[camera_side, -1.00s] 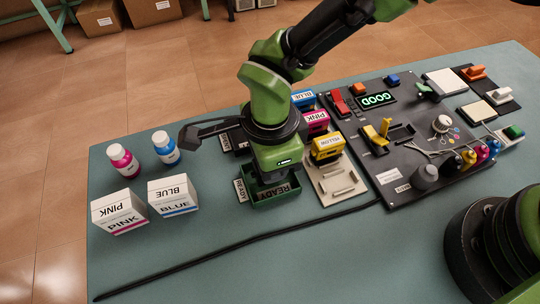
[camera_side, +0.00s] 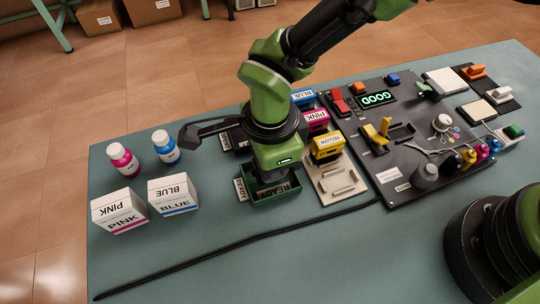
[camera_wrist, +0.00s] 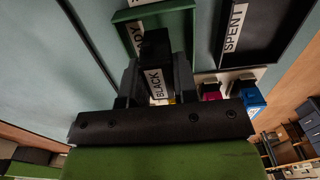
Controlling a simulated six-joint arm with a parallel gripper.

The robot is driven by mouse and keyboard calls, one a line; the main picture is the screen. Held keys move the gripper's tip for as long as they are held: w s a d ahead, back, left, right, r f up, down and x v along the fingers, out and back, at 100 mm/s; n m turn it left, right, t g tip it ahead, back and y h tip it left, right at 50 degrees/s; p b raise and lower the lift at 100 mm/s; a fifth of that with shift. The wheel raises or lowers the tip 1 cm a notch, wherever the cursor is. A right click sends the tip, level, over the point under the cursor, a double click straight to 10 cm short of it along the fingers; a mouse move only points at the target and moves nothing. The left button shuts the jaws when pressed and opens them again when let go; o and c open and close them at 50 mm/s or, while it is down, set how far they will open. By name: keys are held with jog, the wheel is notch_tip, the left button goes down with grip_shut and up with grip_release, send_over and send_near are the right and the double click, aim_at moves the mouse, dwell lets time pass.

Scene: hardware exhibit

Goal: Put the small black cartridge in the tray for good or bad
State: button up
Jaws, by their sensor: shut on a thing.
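The small black cartridge (camera_wrist: 157,50) shows in the wrist view with a white BLACK label facing the camera. My gripper (camera_wrist: 157,82) is shut on it, one finger on each side. The green READY tray (camera_wrist: 185,10) lies just beyond the cartridge in that view. In the side view my gripper (camera_side: 272,172) points down over the green tray (camera_side: 276,203), and the cartridge is hidden there. I cannot tell whether the cartridge touches the tray floor. A lit display (camera_side: 376,98) on the dark panel reads GOOD. The black SPENT tray (camera_wrist: 270,35) is beside the green tray.
Blue (camera_side: 303,98), pink (camera_side: 316,121) and yellow (camera_side: 327,148) cartridges stand on a pale rack right of the green tray. Two bottles and two white boxes (camera_side: 173,195) stand at the left. A black cable (camera_side: 235,249) crosses the front; table on either side of it is clear.

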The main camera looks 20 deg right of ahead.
jog(key=shift+f, duration=0.65)
dwell(0.4)
jog(key=o, duration=1.3)
jog(key=shift+r, duration=0.1)
jog(key=shift+r, duration=3.65)
